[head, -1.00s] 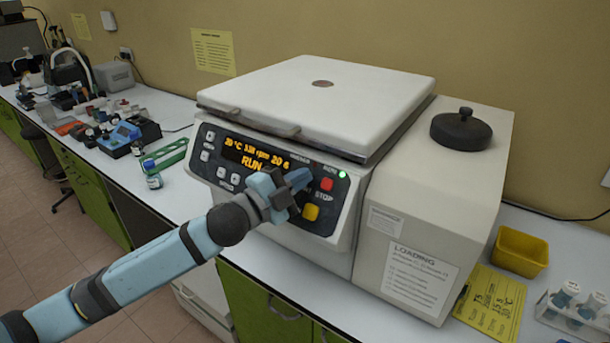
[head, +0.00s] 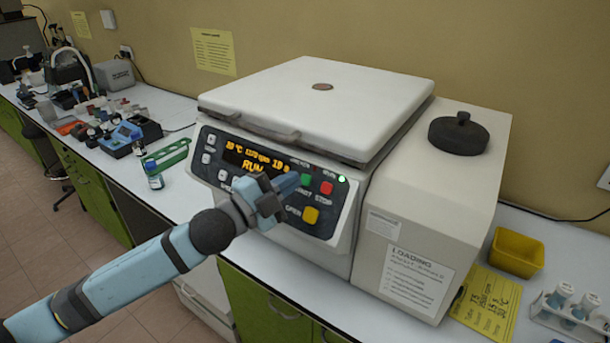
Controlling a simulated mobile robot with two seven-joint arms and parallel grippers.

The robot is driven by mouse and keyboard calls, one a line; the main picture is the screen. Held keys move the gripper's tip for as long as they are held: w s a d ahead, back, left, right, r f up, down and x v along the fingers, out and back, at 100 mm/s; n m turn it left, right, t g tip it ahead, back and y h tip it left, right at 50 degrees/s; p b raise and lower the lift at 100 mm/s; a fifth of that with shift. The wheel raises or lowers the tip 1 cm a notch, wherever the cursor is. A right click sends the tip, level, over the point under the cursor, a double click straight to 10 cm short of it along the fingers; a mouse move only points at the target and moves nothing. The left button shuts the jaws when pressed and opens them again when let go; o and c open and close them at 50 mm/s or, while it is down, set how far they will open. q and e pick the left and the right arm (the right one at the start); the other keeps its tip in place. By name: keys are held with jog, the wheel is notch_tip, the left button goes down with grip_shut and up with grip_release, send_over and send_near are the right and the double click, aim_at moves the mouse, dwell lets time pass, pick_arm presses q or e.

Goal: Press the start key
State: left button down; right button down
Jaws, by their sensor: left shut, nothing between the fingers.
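The centrifuge (head: 315,95) stands on the bench with its white lid shut. Its dark control panel (head: 225,155) carries an orange display (head: 250,160) that reads RUN, a speed and about 19 s. A green start key (head: 306,181) shows just right of my fingertips, with its label partly hidden. A red stop key (head: 326,188) and a yellow open key (head: 310,215) are beside and below it, and a green light is lit at the panel's top right. My left gripper (head: 288,184) is shut and empty in front of the panel, close to the start key. My right gripper is out of view.
A white housing with a black knob (head: 459,132) adjoins the centrifuge on the right. A yellow bin (head: 517,252), a yellow note (head: 487,302) and a tube rack (head: 570,312) lie further right. A green rack (head: 167,155) and a small bottle (head: 154,174) stand left.

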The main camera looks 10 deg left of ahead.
pick_arm(q)
jog(key=shift+s+a+r+p, duration=0.2)
jog(key=shift+s+r, duration=0.15)
jog(key=shift+s, duration=0.15)
jog(key=shift+s+a+r+p, duration=0.15)
jog(key=shift+s+r, duration=0.15)
jog(key=shift+s, duration=0.2)
jog(key=s+a+f+n+g+y+p, duration=0.1)
jog(key=s+f+n+y, duration=0.2)
jog(key=s+f+n, duration=0.3)
jog(key=s+a+f+n+g+y+p, duration=0.1)
jog(key=s+f+n+g+y, duration=0.1)
jog(key=s+f+n, duration=0.3)
jog(key=s+f+n+g+y+p, duration=0.2)
jog(key=s+f+n, duration=0.4)
jog(key=f, duration=1.7)
jog(key=s+y, duration=0.1)
jog(key=s, duration=0.4)
jog(key=shift+s+a+n+y, duration=0.3)
jog(key=shift+s+a+y, duration=0.05)
jog(key=shift+a+y, duration=0.05)
